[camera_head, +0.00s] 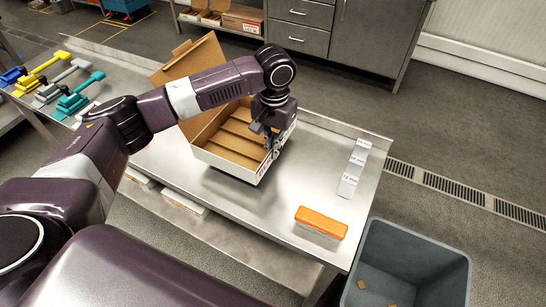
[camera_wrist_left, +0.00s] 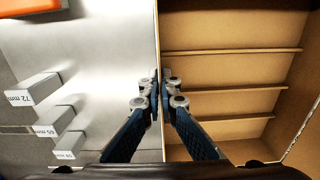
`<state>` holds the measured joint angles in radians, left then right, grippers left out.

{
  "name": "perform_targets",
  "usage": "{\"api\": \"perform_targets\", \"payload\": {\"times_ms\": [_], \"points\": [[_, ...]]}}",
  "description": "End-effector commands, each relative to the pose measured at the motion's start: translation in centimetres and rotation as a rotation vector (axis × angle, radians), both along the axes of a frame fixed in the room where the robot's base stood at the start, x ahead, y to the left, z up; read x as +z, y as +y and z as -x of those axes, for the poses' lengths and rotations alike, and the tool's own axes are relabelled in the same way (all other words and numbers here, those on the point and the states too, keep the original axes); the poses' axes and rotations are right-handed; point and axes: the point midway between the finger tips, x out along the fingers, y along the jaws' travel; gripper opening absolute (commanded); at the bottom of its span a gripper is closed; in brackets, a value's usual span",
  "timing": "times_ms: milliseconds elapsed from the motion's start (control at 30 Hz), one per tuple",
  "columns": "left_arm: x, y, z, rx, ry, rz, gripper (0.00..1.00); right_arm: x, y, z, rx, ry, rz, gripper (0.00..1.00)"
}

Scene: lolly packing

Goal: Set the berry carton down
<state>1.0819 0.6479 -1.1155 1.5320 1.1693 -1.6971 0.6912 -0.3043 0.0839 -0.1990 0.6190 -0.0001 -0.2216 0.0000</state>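The berry carton (camera_head: 222,163) is an open cardboard box with white outer walls, brown inside, its lid flap raised at the back. It is over the middle of the steel table, with a dark shadow under its near edge; I cannot tell for sure whether its base touches the table. It is empty where I see into it. In the left wrist view the carton (camera_wrist_left: 230,72) shows several cross ridges. My left gripper (camera_head: 269,142) is at its right wall. In the wrist view the gripper's fingers (camera_wrist_left: 159,82) are closed on either side of that wall. My right gripper is not in view.
An orange-topped block (camera_head: 321,222) lies near the right front edge. Grey size-marked blocks (camera_head: 352,170) stand at the right. A grey bin (camera_head: 415,255) is beyond the table end. Coloured tools (camera_head: 75,98) lie at the left.

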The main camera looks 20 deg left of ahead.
Motion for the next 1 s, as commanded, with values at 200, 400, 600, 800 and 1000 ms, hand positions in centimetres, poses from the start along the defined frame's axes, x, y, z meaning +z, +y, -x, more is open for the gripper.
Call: {"api": "perform_targets", "payload": {"times_ms": [200,400,600,800,1000], "points": [[-3.1,0.0,0.1,0.000,0.004,0.000,0.00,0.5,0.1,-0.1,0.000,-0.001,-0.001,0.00],[-4.2,0.0,0.0,0.000,0.000,0.000,0.00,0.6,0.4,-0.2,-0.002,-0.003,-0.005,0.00],[-4.2,0.0,0.0,0.000,0.000,0.000,0.00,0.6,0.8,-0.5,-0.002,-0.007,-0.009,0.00],[-4.5,0.0,0.0,0.000,0.001,0.000,0.13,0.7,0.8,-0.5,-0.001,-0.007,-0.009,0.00],[-4.4,0.0,0.0,0.000,0.001,0.000,0.22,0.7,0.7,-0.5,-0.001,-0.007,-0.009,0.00]]}}
